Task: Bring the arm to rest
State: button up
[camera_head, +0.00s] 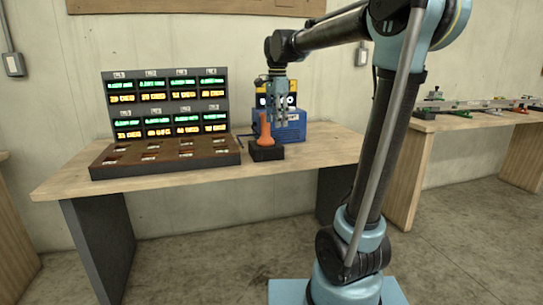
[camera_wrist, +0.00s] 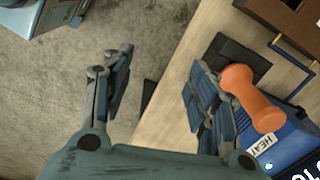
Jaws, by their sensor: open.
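My gripper (camera_head: 277,112) hangs from my arm over the right part of the wooden table, fingers down, just above and beside an orange tool (camera_head: 265,131). The tool stands on a black block (camera_head: 266,152). In the wrist view my gripper (camera_wrist: 158,75) has its fingers wide apart with nothing between them. There the orange tool (camera_wrist: 252,98) shows outside the jaws, beyond the right finger, which partly overlaps the view of it. I cannot tell whether they touch.
A blue box (camera_head: 292,127) with a screen-like face stands behind the tool, its label reading HEAT in the wrist view. A display rack (camera_head: 170,105) with a brown tray (camera_head: 165,155) fills the table's left. A second table (camera_head: 440,125) with small items stands right.

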jog(key=s+d+f+n+t, duration=0.1)
jog(key=s+d+f+n, duration=0.5)
jog(key=s+d+f, duration=0.6)
jog(key=s+d+f+n, duration=0.2)
jog(key=s+f+n, duration=0.1)
jog(key=s+f, duration=0.4)
jog(key=s+d+f+n+t, duration=0.1)
jog(key=s+d+f+n, duration=0.2)
jog(key=s+f, duration=0.4)
jog(key=shift+s+f+n, duration=0.35)
jog(key=shift+s+n, duration=0.15)
jog(key=shift+s, duration=0.2)
jog(key=shift+w+f, duration=0.2)
jog(key=shift+w, duration=0.25)
